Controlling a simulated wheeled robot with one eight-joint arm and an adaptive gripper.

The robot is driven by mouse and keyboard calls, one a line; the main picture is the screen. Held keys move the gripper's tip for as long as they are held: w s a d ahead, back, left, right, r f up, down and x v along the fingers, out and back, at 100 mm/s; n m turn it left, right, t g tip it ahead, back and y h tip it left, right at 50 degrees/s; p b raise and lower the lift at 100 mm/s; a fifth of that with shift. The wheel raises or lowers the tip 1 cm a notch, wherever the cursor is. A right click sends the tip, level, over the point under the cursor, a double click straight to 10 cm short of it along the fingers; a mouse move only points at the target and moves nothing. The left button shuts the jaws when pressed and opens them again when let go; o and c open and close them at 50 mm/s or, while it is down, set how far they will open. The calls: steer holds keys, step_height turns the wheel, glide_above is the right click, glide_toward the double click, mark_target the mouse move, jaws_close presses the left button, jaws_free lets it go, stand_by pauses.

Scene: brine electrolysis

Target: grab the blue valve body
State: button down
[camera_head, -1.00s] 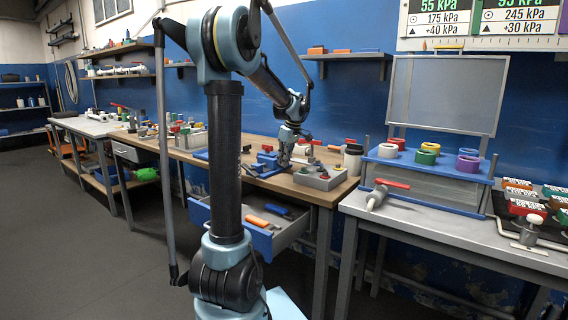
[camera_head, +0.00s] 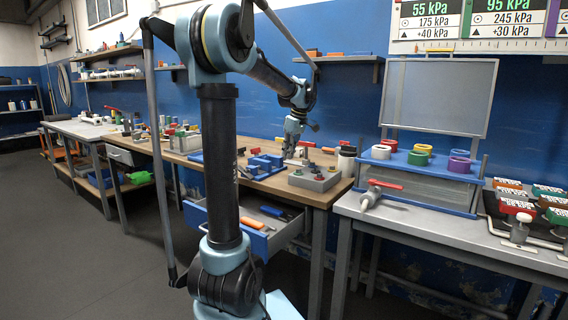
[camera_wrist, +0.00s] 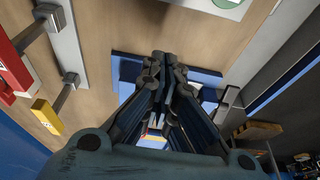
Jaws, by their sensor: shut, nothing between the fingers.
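A blue fixture (camera_head: 262,164) with several raised parts sits on the wooden bench; I cannot tell for sure whether the blue valve body is part of it. My gripper (camera_head: 289,151) is above the bench, just right of this fixture in the head view. In the wrist view my gripper (camera_wrist: 165,60) is shut and empty. A flat blue piece (camera_wrist: 125,68) shows on the wood behind and beside the fingers. The fingers hide its middle, and I see no contact.
A grey box (camera_head: 314,179) with knobs and a white bottle (camera_head: 347,160) stand right of my gripper. An open drawer (camera_head: 270,232) juts out below. Red and yellow handles (camera_wrist: 45,115) show at left in the wrist view.

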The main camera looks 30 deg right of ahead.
steer(key=v, duration=0.3)
steer(key=shift+r, duration=0.3)
steer(key=c, duration=2.1)
jaws_free()
steer(key=shift+s+r, duration=0.1)
steer(key=shift+r, duration=0.1)
steer(key=shift+c, duration=0.2)
steer(key=shift+o, duration=0.3)
steer(key=w+a+r+t+y, duration=0.2)
steer(key=w+r+t, duration=0.1)
steer(key=r+t, duration=0.2)
steer(key=shift+w+r, duration=0.4)
steer(key=shift+r, duration=0.15)
glide_toward(258, 148)
steer(key=x, duration=0.5)
steer(key=shift+d+f, duration=0.2)
steer(key=shift+f, duration=0.2)
steer(key=shift+w+r+x, duration=0.15)
steer(key=shift+x, duration=0.7)
steer(key=shift+w+r+x, duration=0.1)
steer(key=shift+x, duration=0.75)
steer(key=shift+w+r+x, duration=0.15)
steer(key=shift+x, duration=0.7)
steer(key=shift+a, duration=0.1)
jaws_close()
steer(key=shift+r, duration=0.1)
